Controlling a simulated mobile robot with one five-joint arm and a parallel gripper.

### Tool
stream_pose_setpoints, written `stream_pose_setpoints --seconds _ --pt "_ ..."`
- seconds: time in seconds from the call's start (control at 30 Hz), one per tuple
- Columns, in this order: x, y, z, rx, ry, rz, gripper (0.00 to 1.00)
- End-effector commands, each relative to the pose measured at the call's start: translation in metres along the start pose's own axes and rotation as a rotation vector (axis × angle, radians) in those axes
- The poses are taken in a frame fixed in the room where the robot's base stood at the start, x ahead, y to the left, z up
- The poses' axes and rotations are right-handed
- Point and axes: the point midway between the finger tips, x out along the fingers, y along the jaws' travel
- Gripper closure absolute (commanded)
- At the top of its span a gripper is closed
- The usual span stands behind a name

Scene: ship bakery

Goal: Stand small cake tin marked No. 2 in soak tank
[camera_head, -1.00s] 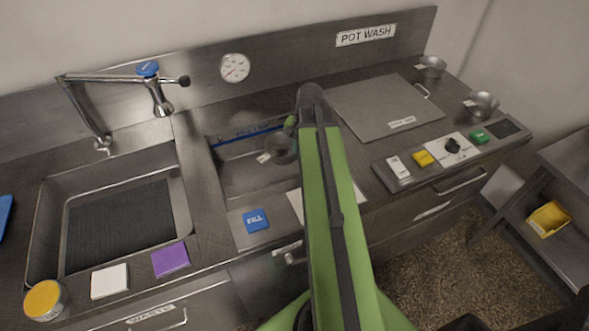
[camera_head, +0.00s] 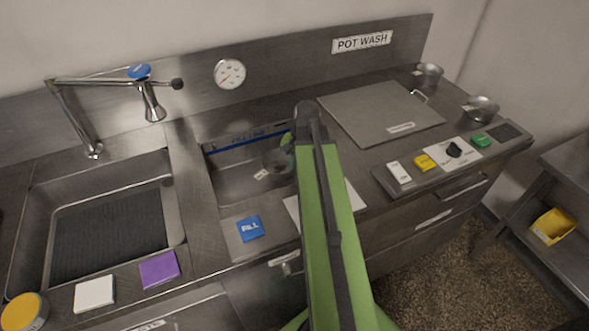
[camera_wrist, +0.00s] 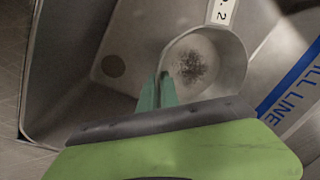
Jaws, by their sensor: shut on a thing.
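The small cake tin (camera_wrist: 232,62) is a round grey metal tin with a white label ending in "2" at its rim. My gripper (camera_wrist: 160,88) is shut on the tin's near wall in the wrist view. The inside of the tin and its speckled bottom face the wrist camera. The tin also shows in the head view (camera_head: 276,160), over the soak tank (camera_head: 228,190), beside my arm. The tank has a blue fill line (camera_wrist: 292,88) on its wall and a round drain (camera_wrist: 113,66) in its floor. I cannot tell whether the tin touches the tank floor.
A sink (camera_head: 170,215) with a dark mat and a faucet (camera_head: 150,105) lies left of the tank. A blue FILL button (camera_head: 250,228) is at the tank's front edge. A flat lid (camera_head: 380,112) and two more tins (camera_head: 428,75) (camera_head: 482,108) are to the right.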

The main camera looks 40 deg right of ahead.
Motion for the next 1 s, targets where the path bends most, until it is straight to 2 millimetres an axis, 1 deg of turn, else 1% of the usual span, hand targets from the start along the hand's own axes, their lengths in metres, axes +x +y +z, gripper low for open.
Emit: stream_pose_setpoints --seconds 0.03,0.1,0.13,0.2,0.27,0.3,0.53,0.63,0.77,0.87,1.0 --pt "0.003 0.001 0.000 0.000 0.000 0.000 1.00" --pt "0.001 0.000 0.000 0.000 0.000 0.000 1.00" --pt "0.001 0.000 0.000 0.000 0.000 0.000 0.92" --pt "0.001 0.000 0.000 0.001 0.000 0.000 0.83" --pt "0.001 0.001 0.000 0.001 0.000 0.000 0.75" --pt "0.001 0.001 0.000 0.001 0.000 0.000 0.73" --pt "0.000 0.001 0.000 0.001 0.000 0.000 0.73" --pt "-0.005 0.000 0.000 0.001 0.000 0.000 0.73" --pt "-0.021 -0.002 0.000 0.002 0.000 0.000 0.73" --pt "-0.040 -0.002 0.000 0.002 0.000 0.000 0.73" --pt "-0.072 -0.003 0.000 0.002 0.000 0.000 0.73"
